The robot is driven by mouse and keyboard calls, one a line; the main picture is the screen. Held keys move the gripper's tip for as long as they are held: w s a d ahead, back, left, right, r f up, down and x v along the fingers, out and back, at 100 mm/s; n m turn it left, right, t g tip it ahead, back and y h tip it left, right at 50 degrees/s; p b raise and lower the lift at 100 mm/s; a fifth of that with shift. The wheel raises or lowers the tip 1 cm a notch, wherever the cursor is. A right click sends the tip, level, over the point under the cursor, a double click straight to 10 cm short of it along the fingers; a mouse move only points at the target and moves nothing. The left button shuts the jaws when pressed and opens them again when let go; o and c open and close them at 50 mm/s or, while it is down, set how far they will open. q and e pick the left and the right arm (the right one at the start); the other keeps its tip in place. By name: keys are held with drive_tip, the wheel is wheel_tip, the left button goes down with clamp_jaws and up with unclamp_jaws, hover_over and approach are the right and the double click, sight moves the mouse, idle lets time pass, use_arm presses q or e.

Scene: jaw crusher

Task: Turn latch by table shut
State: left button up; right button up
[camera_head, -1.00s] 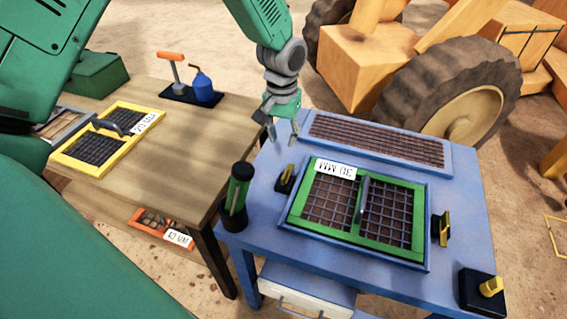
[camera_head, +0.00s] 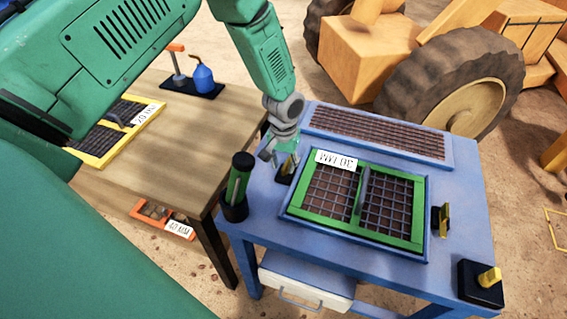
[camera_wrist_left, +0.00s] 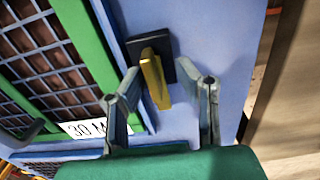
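The latch by the wooden table has a yellow handle on a black base. It stands at the left side of the green-framed screen, and its lower part shows in the head view (camera_head: 284,177). In the left wrist view the yellow handle (camera_wrist_left: 153,80) points toward the gripper. My left gripper (camera_head: 278,157) is over this latch and partly hides it. In the left wrist view its fingers (camera_wrist_left: 160,98) are spread, with the handle between them and gaps on both sides. My right gripper is not in view.
The green-framed 30 MM screen (camera_head: 357,200) lies on the blue table (camera_head: 470,215). A black and green cylinder (camera_head: 236,187) stands close to the left of the latch. Another yellow latch (camera_head: 442,219) is on the screen's right. The wooden table (camera_head: 195,135) is at left.

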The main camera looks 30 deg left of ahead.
use_arm(q)
drive_tip(key=shift+d+r, duration=0.1)
drive_tip(key=shift+d, duration=0.6)
clamp_jaws()
drive_tip(key=shift+a, duration=0.55)
drive_tip(key=shift+d+m, duration=0.3)
drive_tip(key=shift+m, duration=0.4)
drive_tip(key=m, duration=0.4)
drive_tip(key=shift+a+p, duration=0.2)
drive_tip(key=shift+p, duration=0.15)
drive_tip(key=m, duration=0.3)
drive_tip(key=shift+d+m, duration=0.15)
drive_tip(key=shift+m, duration=0.25)
drive_tip(key=m, duration=0.3)
drive_tip(key=shift+m, duration=0.3)
drive_tip(key=m, duration=0.5)
drive_tip(key=shift+p, duration=0.35)
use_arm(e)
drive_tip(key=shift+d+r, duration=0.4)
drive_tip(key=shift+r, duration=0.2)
use_arm(q)
drive_tip(key=shift+w+m, duration=0.1)
drive_tip(key=shift+m, duration=0.2)
